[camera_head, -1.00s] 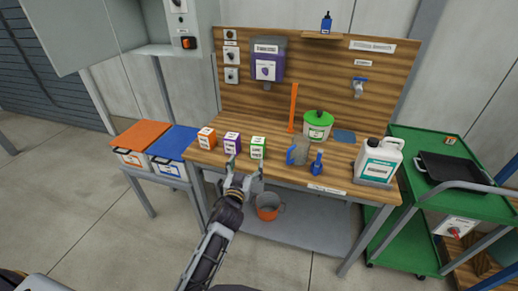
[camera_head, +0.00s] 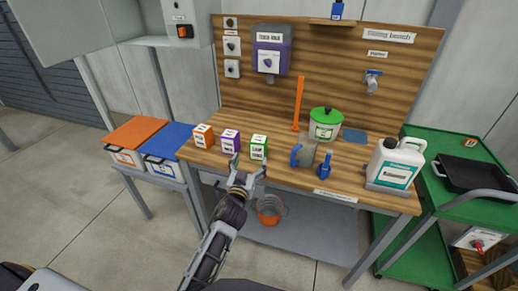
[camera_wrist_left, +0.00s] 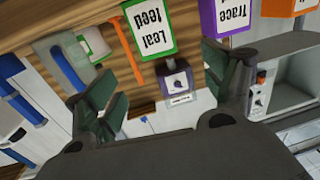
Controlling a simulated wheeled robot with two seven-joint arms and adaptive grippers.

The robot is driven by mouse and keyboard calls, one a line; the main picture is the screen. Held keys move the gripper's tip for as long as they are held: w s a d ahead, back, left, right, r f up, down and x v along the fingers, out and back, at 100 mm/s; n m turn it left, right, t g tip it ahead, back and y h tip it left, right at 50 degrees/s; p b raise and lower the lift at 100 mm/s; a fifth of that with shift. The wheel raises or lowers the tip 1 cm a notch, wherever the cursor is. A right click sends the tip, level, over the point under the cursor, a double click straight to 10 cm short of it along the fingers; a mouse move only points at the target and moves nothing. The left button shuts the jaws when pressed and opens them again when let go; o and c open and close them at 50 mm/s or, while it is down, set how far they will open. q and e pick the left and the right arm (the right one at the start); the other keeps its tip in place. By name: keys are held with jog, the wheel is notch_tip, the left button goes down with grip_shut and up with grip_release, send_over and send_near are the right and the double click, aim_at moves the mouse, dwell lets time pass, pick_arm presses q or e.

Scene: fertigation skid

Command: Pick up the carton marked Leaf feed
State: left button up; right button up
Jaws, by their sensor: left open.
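The Leaf feed carton (camera_head: 259,147) is white and green and stands upright near the front edge of the wooden bench. In the left wrist view, which is turned over, the Leaf feed carton (camera_wrist_left: 152,30) shows its label at the top, ahead of the fingers. My left gripper (camera_head: 249,166) is open and empty, just in front of and slightly below the carton. Its two dark green fingers (camera_wrist_left: 160,82) are spread wide, and the carton appears beyond them, not gripped. My right gripper is not in view.
A purple carton (camera_head: 230,141), marked Trace in the wrist view, and an orange carton (camera_head: 203,136) stand left of it. An orange bucket (camera_head: 270,210) sits on the lower shelf.

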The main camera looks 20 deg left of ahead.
aim_at(259, 139)
pick_arm(q)
jog(key=shift+w, duration=0.1)
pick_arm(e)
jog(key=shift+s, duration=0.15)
pick_arm(q)
jog(key=w, duration=0.3)
jog(key=shift+w+a, duration=0.15)
jog(key=shift+w, duration=0.05)
jog(key=shift+w+a, duration=0.15)
jog(key=shift+w, duration=2.4)
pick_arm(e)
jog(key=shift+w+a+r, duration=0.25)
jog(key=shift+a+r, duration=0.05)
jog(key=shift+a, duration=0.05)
pick_arm(q)
jog(key=shift+w+p, duration=0.15)
jog(key=shift+p, duration=0.15)
jog(key=shift+w+f, duration=0.1)
jog(key=shift+w, duration=2.35)
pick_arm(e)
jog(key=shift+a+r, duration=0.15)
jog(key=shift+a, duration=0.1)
pick_arm(q)
jog(key=c, duration=1.3)
